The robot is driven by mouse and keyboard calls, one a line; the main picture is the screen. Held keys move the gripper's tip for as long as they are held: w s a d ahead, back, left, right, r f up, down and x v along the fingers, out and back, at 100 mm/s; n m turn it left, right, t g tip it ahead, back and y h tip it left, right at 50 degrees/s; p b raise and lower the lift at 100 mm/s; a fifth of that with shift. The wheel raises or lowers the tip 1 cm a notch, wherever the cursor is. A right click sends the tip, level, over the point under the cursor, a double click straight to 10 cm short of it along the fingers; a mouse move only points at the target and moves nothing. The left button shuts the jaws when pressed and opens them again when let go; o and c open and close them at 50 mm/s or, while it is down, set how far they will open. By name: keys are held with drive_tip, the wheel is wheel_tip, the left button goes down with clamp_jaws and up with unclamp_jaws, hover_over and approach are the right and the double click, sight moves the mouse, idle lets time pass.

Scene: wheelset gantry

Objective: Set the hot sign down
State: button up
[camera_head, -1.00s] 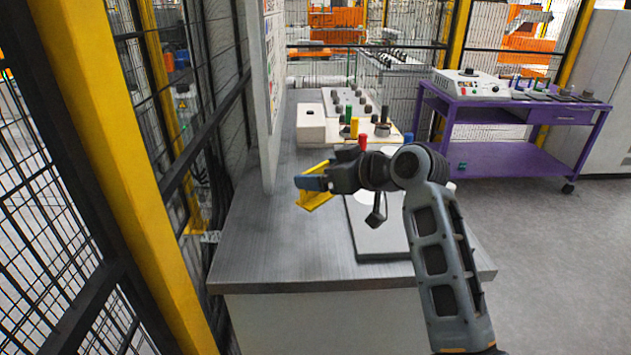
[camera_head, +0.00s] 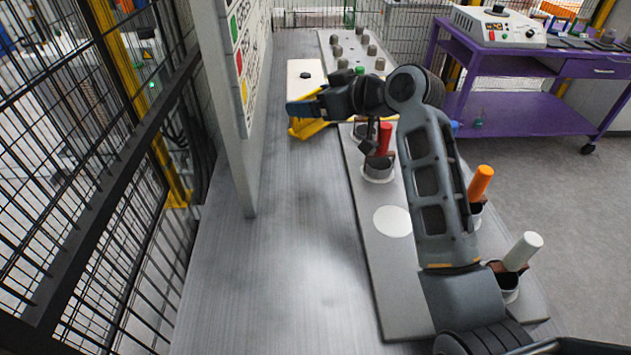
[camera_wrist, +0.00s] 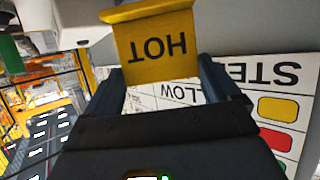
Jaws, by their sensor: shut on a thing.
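The hot sign (camera_wrist: 158,48) is a folded yellow piece with "HOT" in black, upside down in the wrist view. My gripper (camera_wrist: 170,80) is shut on it, one finger on each side. In the head view the yellow sign (camera_head: 308,128) shows below my gripper (camera_head: 300,108), over the left part of the grey bench (camera_head: 285,220). I cannot tell whether the sign touches the bench top.
A white board (camera_head: 232,80) with coloured labels stands along the bench's left side. A grey plate (camera_head: 370,240) on the right holds a red cylinder (camera_head: 384,138), an orange cylinder (camera_head: 481,182) and a white cylinder (camera_head: 523,250). The bench's near middle is clear. A purple cart (camera_head: 530,110) stands beyond.

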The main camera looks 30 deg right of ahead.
drive_tip(key=shift+f, duration=0.15)
drive_tip(key=shift+s+a+f+p, duration=0.55)
drive_tip(key=shift+s+a+f, duration=0.05)
drive_tip(key=shift+s+f, duration=1.2)
drive_tip(key=shift+s+a+f+p, duration=0.5)
drive_tip(key=shift+s+a+f, duration=0.15)
drive_tip(key=shift+s+f, duration=1.1)
drive_tip(key=shift+s+a+f+p, duration=0.55)
drive_tip(key=shift+s+a+f, duration=0.05)
drive_tip(key=shift+s+f, duration=1.2)
drive_tip(key=shift+f, duration=0.15)
drive_tip(key=o, duration=0.8)
drive_tip(key=shift+w, duration=0.1)
